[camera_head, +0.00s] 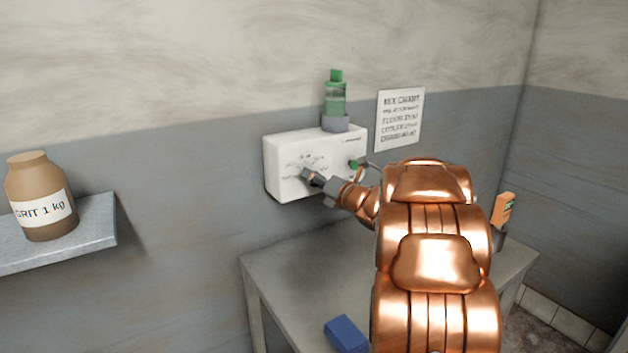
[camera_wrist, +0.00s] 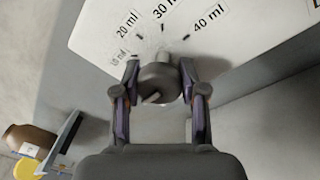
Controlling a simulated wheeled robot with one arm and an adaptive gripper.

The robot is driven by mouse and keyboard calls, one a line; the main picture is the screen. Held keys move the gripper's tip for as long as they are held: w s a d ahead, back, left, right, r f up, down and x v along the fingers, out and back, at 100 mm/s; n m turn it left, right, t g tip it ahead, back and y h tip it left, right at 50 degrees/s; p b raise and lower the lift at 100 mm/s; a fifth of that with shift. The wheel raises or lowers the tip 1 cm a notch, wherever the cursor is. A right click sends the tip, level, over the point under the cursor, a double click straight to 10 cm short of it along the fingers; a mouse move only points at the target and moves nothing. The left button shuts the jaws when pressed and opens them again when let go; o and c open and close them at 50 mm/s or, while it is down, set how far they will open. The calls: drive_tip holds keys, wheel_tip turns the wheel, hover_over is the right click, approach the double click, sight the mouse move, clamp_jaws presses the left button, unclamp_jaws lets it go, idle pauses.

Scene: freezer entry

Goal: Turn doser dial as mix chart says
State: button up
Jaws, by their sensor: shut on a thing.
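The white doser box (camera_head: 286,178) is fixed to the wall above a table. Its grey dial (camera_wrist: 158,82) sits between my fingers in the wrist view, below printed marks of 20 ml, 30 ml and 40 ml and a fainter mark at left. My gripper (camera_wrist: 160,92) is shut on the dial, one finger on each side. A pale line shows on the dial's face, but I cannot tell which mark the dial points to. In the head view my gripper (camera_head: 311,176) covers the dial. The mix chart (camera_head: 399,120) hangs right of the doser; its lines are too small to read surely.
A green bottle (camera_head: 335,99) stands upside down atop the doser, and a green button (camera_head: 353,164) is on its front. A brown grit jar (camera_head: 37,190) stands on the left shelf (camera_head: 95,226).

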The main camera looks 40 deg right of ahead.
drive_tip(key=shift+c, duration=1.2)
